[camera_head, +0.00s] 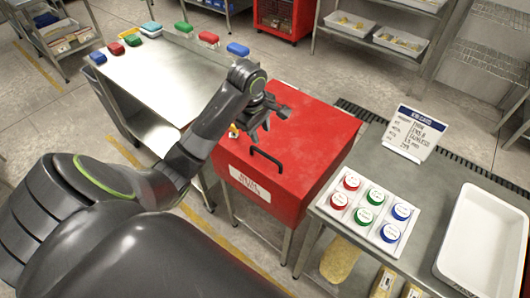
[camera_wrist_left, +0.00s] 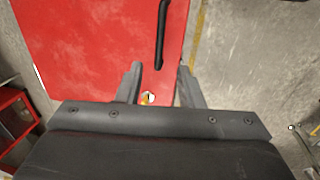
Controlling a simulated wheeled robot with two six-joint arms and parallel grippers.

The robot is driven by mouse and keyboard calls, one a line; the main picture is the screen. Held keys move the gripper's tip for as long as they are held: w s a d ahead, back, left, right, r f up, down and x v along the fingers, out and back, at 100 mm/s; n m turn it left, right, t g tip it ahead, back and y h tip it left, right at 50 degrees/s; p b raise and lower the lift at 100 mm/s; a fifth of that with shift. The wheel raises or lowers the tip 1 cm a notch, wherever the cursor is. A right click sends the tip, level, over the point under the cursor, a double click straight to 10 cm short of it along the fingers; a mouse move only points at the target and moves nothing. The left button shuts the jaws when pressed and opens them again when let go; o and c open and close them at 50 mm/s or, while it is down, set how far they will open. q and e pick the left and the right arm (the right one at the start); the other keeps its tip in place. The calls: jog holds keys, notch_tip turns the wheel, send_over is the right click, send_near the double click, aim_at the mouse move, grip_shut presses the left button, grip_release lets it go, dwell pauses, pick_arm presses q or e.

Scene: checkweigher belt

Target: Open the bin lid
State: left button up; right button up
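The red bin (camera_head: 295,205) stands in the middle of the head view with its flat red lid (camera_head: 315,130) down. A black bar handle (camera_head: 267,160) lies on the lid near the labelled front; it also shows in the left wrist view (camera_wrist_left: 162,35), beyond the fingers. My left gripper (camera_head: 268,128) is over the lid, behind the handle and apart from it. My right gripper is in neither view.
A steel table (camera_head: 385,165) on the right carries a tray of coloured round lids (camera_head: 369,214), a sign (camera_head: 412,132) and a white tub (camera_head: 484,240). A steel table (camera_head: 165,75) with coloured blocks stands at the left. A red cabinet (camera_head: 284,15) is behind.

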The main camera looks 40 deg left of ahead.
pick_arm(q)
jog(key=b, duration=0.6)
send_over(266, 154)
jog(key=s, duration=0.2)
notch_tip(266, 154, down, 6)
jog(key=f, duration=0.2)
jog(key=w+f, duration=0.1)
jog(key=shift+w+f, duration=0.1)
jog(key=shift+f, duration=0.25)
jog(key=shift+w+f, duration=0.15)
jog(key=shift+f, duration=0.6)
jog(key=shift+b, duration=0.3)
grip_shut()
